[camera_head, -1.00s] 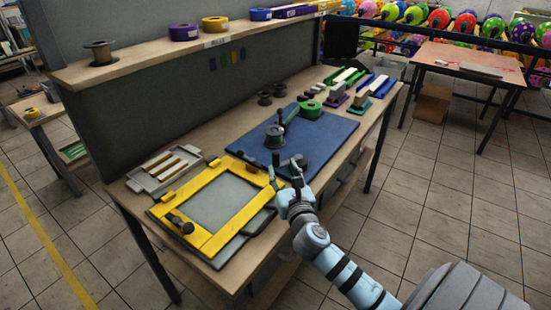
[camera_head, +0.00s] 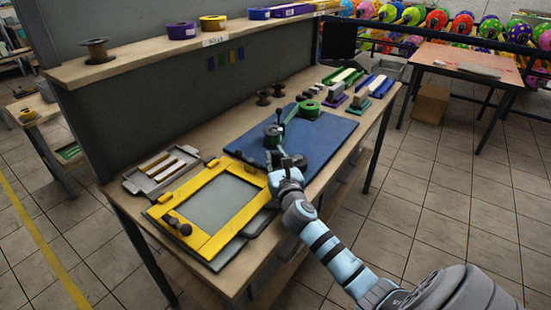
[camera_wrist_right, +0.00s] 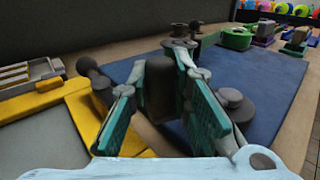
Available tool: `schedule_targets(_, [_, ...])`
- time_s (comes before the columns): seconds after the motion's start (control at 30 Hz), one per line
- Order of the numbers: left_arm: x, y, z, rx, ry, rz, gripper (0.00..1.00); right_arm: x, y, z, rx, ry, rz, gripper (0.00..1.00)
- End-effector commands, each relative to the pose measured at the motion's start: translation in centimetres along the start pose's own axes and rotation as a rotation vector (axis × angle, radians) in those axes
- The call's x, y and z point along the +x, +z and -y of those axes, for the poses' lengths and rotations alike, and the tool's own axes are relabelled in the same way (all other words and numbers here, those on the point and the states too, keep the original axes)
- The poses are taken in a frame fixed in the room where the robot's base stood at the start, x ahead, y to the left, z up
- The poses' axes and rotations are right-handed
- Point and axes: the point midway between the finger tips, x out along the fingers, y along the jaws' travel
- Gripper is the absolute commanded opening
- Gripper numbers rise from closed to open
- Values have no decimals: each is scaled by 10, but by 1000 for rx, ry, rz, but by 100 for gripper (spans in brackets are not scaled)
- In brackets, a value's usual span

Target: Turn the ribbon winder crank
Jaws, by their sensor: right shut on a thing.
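The ribbon winder (camera_head: 272,138) stands on the blue mat (camera_head: 325,138), with green ribbon on its spool; its top also shows in the right wrist view (camera_wrist_right: 180,42). My right gripper (camera_head: 283,165) is at the winder's near side, above the mat's front edge. In the right wrist view its two teal-padded fingers (camera_wrist_right: 163,78) stand on either side of an upright dark cylinder, the crank handle (camera_wrist_right: 162,92), and are shut on it. The handle's lower end and the crank arm are partly hidden by the fingers. My left gripper is in neither view.
A yellow screen frame (camera_head: 205,243) lies close left of my right gripper. A grey tray (camera_head: 160,171) sits behind it. A green ribbon roll (camera_head: 309,109) and dark spools (camera_head: 263,98) stand beyond the winder. The mat's right part is clear.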

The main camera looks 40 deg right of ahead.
Motion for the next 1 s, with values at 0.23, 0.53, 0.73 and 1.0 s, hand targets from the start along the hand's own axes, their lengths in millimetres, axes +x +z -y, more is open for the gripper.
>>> schedule_targets(0.23, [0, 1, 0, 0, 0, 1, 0, 0, 0, 0, 1, -2, 0, 0])
schedule_targets(0.53, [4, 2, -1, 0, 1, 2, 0, 7, 0, -3, 3, -81, 0, 0])
schedule_targets(0.73, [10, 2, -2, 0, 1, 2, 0, 18, -1, -6, 4, -211, -1, 0])
schedule_targets(1.0, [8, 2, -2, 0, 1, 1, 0, 36, 2, -5, 0, -280, 1, 0])
